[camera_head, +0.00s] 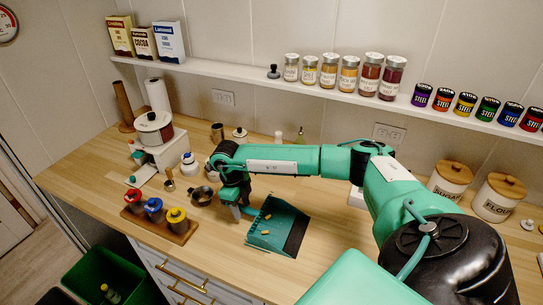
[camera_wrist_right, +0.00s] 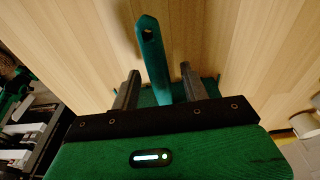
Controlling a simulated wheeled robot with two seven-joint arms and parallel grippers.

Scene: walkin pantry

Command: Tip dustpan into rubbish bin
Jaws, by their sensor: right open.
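The teal dustpan (camera_head: 274,230) lies on the wooden counter with a few small yellowish bits of debris in it and a dark front edge. My right gripper (camera_head: 238,210) is at its handle end, pointing down. In the right wrist view, the dustpan handle (camera_wrist_right: 152,50), with a hole near its end, shows between the two open fingers of my right gripper (camera_wrist_right: 160,85); whether they touch it cannot be told. A green bin (camera_head: 88,266) stands on the floor at the lower left, with a bottle in it. My left gripper is not in view.
A wooden rack (camera_head: 176,230) with several colored-lid jars stands near the counter's front edge, left of the dustpan. A dark pan (camera_head: 202,195) sits behind it. Sugar (camera_head: 449,180) and flour (camera_head: 496,198) canisters stand at the right. Drawers (camera_head: 185,280) lie below the counter's edge.

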